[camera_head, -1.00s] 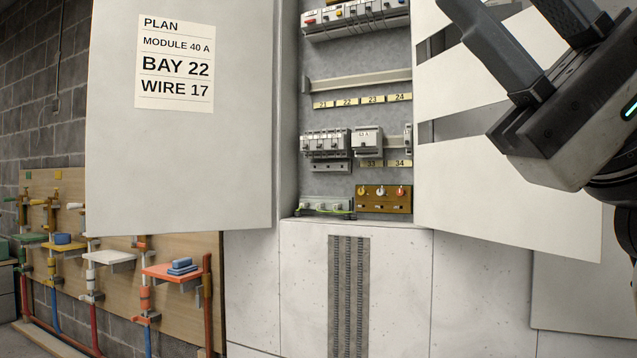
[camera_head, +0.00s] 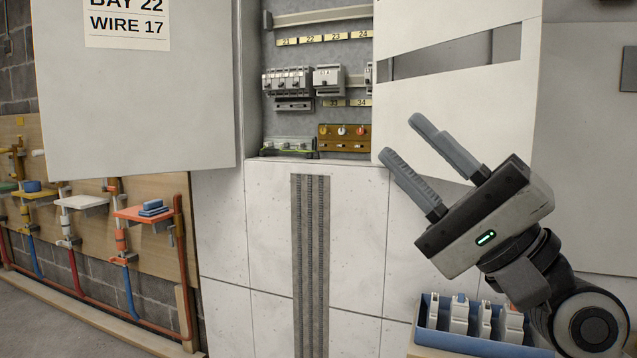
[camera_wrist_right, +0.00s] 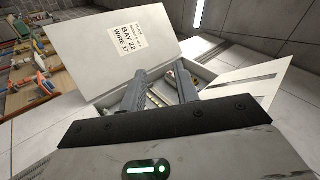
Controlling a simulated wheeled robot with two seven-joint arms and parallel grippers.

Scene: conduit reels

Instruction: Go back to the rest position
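My right gripper (camera_head: 415,150) is raised at the right of the head view, in front of the cabinet's right door (camera_head: 440,110). Its two grey fingers are apart with nothing between them. The right wrist view also shows the two fingers (camera_wrist_right: 160,85) apart and empty, pointing toward the open cabinet. My left gripper is in neither view.
The open cabinet (camera_head: 310,75) holds modules on rails. Its left door (camera_head: 140,110) carries a plan sheet (camera_head: 127,20). A blue bin (camera_head: 470,340) with several white modules stands below my right arm. Coloured shelves and pipes (camera_head: 146,212) line the left wall.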

